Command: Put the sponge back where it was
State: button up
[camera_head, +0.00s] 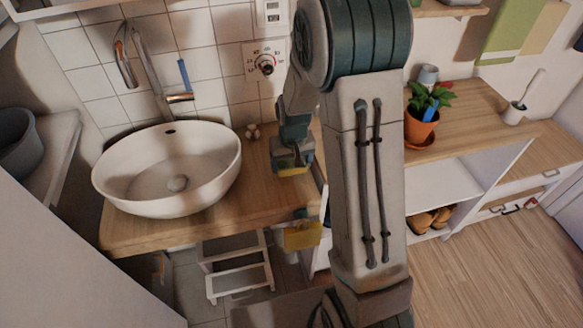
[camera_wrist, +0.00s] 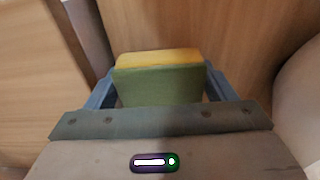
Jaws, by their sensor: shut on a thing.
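The sponge (camera_wrist: 158,80), with a yellow layer and a green layer, sits between the two blue fingers of my gripper (camera_wrist: 160,92) in the wrist view. The fingers are shut on its sides. In the head view my gripper (camera_head: 292,160) points down beside the white basin, above the right part of the wooden counter (camera_head: 225,208). The sponge's yellow part (camera_head: 292,170) shows at the fingertips. I cannot tell whether the sponge touches the counter. My arm hides the counter just to the right.
The white basin (camera_head: 165,165) stands left of my gripper, with a tap (camera_head: 150,60) behind it. A yellow object (camera_head: 302,236) shows below the counter edge, near a white step stool (camera_head: 238,265). A potted plant (camera_head: 422,115) stands on the right shelf.

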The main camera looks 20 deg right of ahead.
jog(key=shift+f, duration=1.1)
jog(key=shift+f, duration=0.25)
jog(key=o, duration=0.4)
jog(key=shift+r, duration=0.1)
